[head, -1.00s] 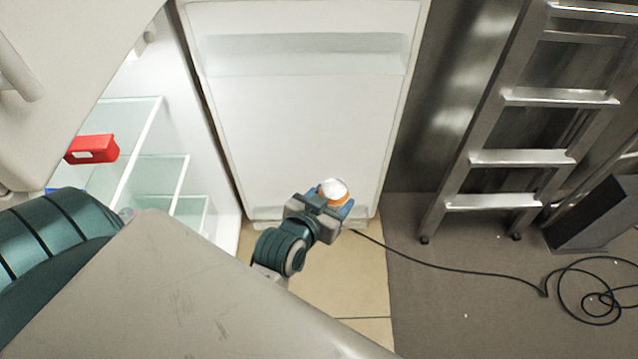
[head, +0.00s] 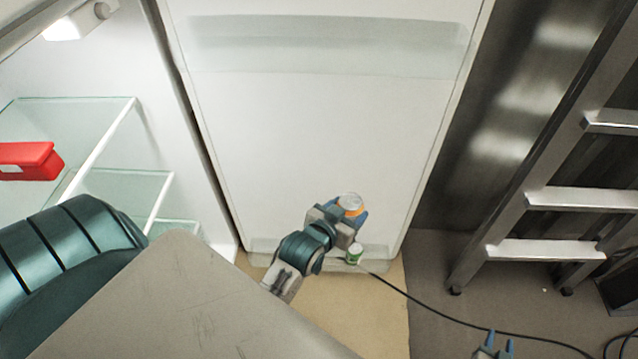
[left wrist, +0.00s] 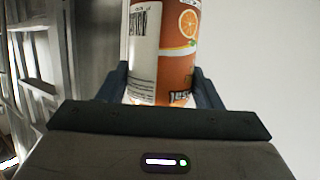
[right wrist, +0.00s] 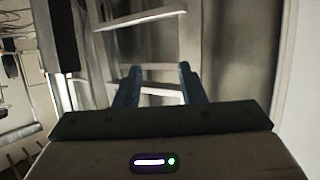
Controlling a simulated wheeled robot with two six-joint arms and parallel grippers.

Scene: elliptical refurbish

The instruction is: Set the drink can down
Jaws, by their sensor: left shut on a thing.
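An orange drink can (head: 351,202) with a pale top is held in my left gripper (head: 346,211) in front of the white fridge door panel. In the left wrist view the can (left wrist: 165,50) stands upright between the fingers, showing an orange-slice print and a barcode; its top is cut off. My right gripper (head: 497,345) is at the bottom edge of the head view, with its fingers apart. In the right wrist view its fingers (right wrist: 160,85) are spread with nothing between them.
A small green-and-white can (head: 354,254) sits at the bottom of the door (head: 300,120), just below my left gripper. Glass shelves (head: 75,125) with a red box (head: 30,161) are at left. A metal ladder (head: 560,197) stands at right. A black cable (head: 430,309) crosses the floor.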

